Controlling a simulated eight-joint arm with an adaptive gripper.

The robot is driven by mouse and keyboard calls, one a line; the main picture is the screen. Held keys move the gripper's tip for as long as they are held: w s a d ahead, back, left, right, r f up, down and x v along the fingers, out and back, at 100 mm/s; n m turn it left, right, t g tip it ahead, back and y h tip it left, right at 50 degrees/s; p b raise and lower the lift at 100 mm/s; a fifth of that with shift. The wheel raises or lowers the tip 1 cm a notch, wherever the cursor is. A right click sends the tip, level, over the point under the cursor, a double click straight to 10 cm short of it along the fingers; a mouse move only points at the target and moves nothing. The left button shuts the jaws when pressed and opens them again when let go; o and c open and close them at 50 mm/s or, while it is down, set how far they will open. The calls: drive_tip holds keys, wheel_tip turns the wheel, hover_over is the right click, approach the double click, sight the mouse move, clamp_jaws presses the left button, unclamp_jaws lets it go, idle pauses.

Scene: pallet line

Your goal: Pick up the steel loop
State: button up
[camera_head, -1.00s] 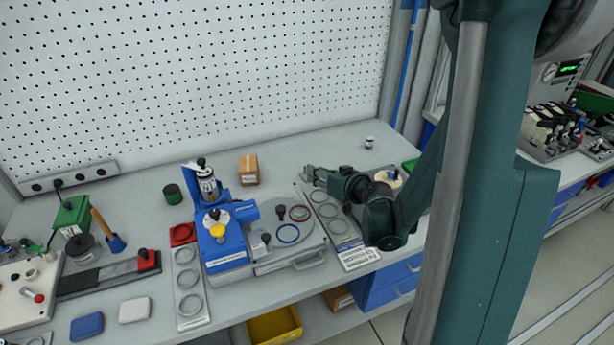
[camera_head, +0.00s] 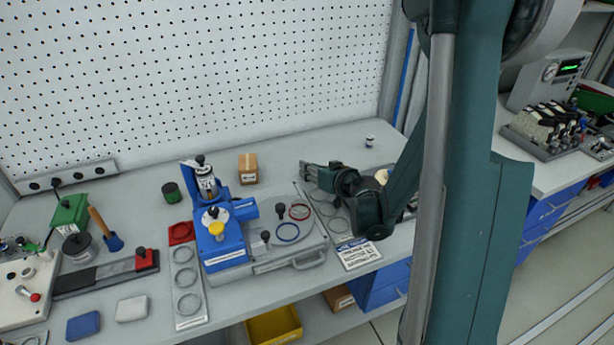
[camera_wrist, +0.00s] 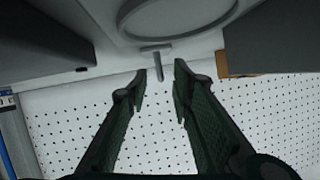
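Several plain grey rings that could be the steel loop lie on two pale strips. One ring (camera_head: 187,279) is on the left strip (camera_head: 194,321), and another (camera_head: 338,225) is on the right strip, partly hidden by my arm. My gripper (camera_head: 306,170) is above the bench near the back end of the right strip. In the wrist view my gripper (camera_wrist: 162,70) is open, its two fingers apart with nothing held. A small grey T-shaped piece (camera_wrist: 156,58) appears between the fingertips; contact cannot be told. A large grey ring outline (camera_wrist: 124,22) shows beyond them.
A small carton (camera_head: 248,168) and a dark green can (camera_head: 172,193) stand behind. The pegboard (camera_head: 230,70) bounds the back.

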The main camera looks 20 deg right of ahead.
drive_tip(key=shift+w+a+f, duration=0.1)
drive_tip(key=shift+w+f, duration=0.05)
drive_tip(key=shift+w, duration=0.35)
clamp_jaws()
